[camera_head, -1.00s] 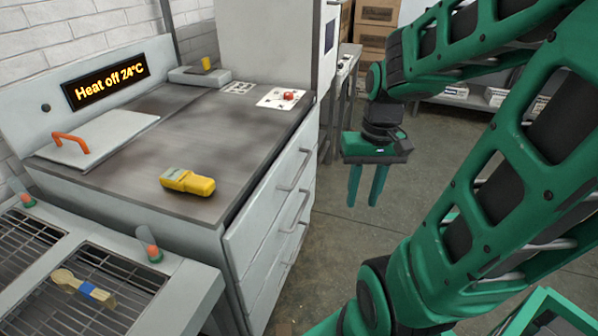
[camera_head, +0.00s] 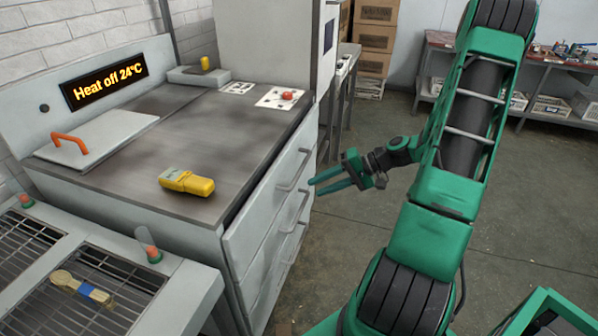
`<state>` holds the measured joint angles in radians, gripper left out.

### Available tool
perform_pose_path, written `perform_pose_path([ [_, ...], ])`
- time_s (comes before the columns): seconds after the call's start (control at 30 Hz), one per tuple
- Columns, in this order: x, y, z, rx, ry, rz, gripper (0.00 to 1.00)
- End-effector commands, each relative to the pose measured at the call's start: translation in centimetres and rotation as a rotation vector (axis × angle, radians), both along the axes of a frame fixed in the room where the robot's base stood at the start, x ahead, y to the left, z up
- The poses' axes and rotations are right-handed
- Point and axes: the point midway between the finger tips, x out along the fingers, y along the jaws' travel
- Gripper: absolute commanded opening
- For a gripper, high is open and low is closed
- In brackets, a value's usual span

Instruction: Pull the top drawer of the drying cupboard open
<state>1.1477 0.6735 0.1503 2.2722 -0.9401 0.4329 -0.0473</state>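The drying cupboard (camera_head: 238,245) is a pale grey unit with a dark worktop and a stack of drawers on its right-facing front. The top drawer (camera_head: 272,198) is shut or nearly so, with a bar handle (camera_head: 296,170) near its upper part. My gripper (camera_head: 312,186) points left toward the drawer front. Its two green fingers are apart with a gap between them, and nothing shows in them. The fingertips are close to the top handle, just right of and below it in the picture. Whether they touch it I cannot tell.
A yellow handheld meter (camera_head: 187,182) lies on the worktop. A sign (camera_head: 104,81) reads "Heat off 24°C". A green-framed item (camera_head: 550,315) is at the lower right. The floor to the right is clear.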

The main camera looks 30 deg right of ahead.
Motion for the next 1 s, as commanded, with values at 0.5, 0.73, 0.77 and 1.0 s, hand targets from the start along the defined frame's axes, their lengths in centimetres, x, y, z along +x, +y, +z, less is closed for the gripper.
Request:
perform_pose_path([
  [0.5, 3.0, -5.6, 0.8, 0.267, -0.264, -0.251, 0.31],
  [0.73, 5.2, -3.9, 0.3, 0.268, -0.265, -0.249, 0.31],
  [0.77, 5.6, -3.5, 0.2, 0.269, -0.264, -0.248, 0.31],
  [1.0, 8.9, -1.0, -0.6, 0.268, -0.264, -0.249, 0.31],
])
